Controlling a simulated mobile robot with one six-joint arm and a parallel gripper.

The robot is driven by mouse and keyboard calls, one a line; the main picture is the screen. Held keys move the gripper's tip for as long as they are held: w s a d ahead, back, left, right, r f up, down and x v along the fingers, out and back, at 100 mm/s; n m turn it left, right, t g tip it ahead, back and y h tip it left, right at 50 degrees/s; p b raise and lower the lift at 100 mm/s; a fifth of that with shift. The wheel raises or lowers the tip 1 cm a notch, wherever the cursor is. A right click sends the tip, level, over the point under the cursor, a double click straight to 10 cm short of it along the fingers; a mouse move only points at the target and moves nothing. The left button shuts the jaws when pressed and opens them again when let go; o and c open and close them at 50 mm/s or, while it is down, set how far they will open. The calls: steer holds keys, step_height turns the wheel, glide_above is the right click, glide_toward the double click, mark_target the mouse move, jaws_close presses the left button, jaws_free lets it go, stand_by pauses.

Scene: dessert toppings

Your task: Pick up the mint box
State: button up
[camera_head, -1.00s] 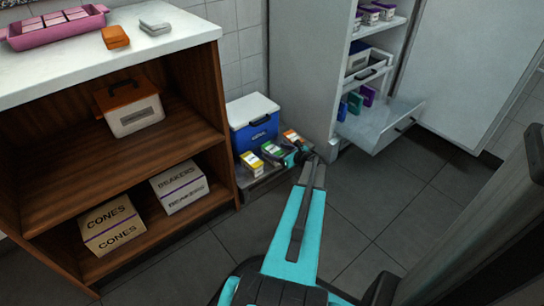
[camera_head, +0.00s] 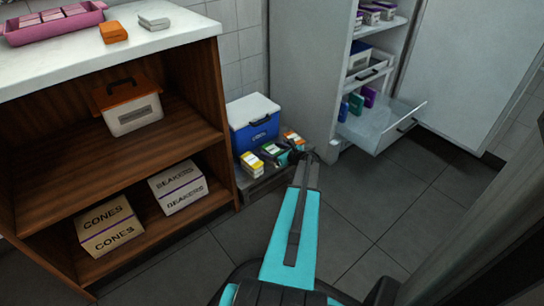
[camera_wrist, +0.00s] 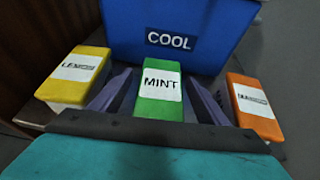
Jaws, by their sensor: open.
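The mint box (camera_wrist: 161,108) is green with a white label reading MINT, and stands between a yellow box and an orange box. In the wrist view my gripper (camera_wrist: 161,82) is open, with one dark finger on each side of the mint box. I cannot tell whether the fingers touch it. In the head view my gripper (camera_head: 285,156) covers most of the mint box (camera_head: 272,148), of which a little green shows.
The yellow box (camera_wrist: 76,76) is close left of my gripper and the orange box (camera_wrist: 255,107) close right. A blue cooler (camera_wrist: 180,20) stands right behind. A wooden shelf unit (camera_head: 228,130) is at left; an open drawer (camera_head: 385,128) juts out at right.

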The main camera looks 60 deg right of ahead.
mark_target(272, 149)
steer(key=c, duration=1.4)
steer(key=shift+o, duration=0.2)
steer(key=shift+r, duration=0.1)
steer(key=shift+r+p, duration=0.45)
steer(key=shift+r, duration=0.15)
step_height(272, 149, up, 3)
steer(key=shift+f+p, duration=0.1)
steer(key=shift+p, duration=0.85)
steer(key=s+a+p, duration=0.4)
steer(key=s+a, duration=0.5)
steer(key=s, duration=0.4)
steer(key=shift+r, duration=0.45)
steer(key=shift+a, duration=0.1)
